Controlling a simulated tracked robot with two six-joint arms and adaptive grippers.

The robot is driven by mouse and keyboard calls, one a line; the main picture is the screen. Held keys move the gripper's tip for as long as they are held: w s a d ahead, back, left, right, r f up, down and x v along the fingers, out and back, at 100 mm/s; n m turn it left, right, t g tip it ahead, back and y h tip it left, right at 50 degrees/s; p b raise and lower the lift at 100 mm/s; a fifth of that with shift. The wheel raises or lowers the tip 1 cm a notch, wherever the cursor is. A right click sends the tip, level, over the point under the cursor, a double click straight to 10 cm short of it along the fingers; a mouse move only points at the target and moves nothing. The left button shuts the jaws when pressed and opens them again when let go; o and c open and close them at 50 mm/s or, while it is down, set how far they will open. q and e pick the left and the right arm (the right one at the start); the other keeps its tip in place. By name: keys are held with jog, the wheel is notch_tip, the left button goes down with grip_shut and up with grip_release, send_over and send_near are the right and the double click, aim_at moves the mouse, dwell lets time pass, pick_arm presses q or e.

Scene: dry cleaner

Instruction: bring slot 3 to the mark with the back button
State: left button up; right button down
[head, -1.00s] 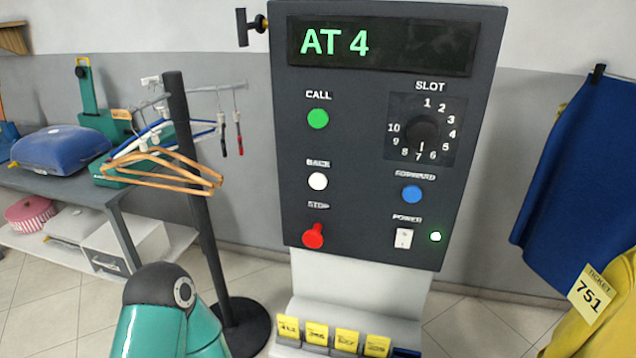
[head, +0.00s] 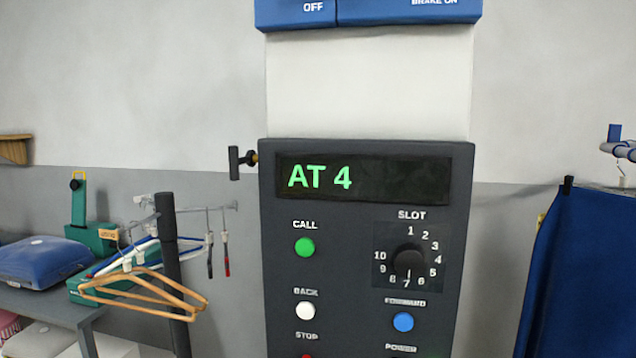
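The dark control panel (head: 350,250) stands in the middle of the head view. Its display (head: 362,180) reads "AT 4" in green. The white back button (head: 305,310) is at the lower left of the panel, below the green call button (head: 304,247). The blue forward button (head: 402,322) is to its right. The slot dial (head: 409,262) has numbers around it, and its pointer appears to be at 7. The red stop button is mostly cut off at the bottom edge. The mark is not seen. Neither gripper is in view.
A hanger stand (head: 172,270) with wooden hangers (head: 145,290) is left of the panel. A blue garment (head: 585,270) hangs at the right. A blue sign (head: 400,12) is above the panel.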

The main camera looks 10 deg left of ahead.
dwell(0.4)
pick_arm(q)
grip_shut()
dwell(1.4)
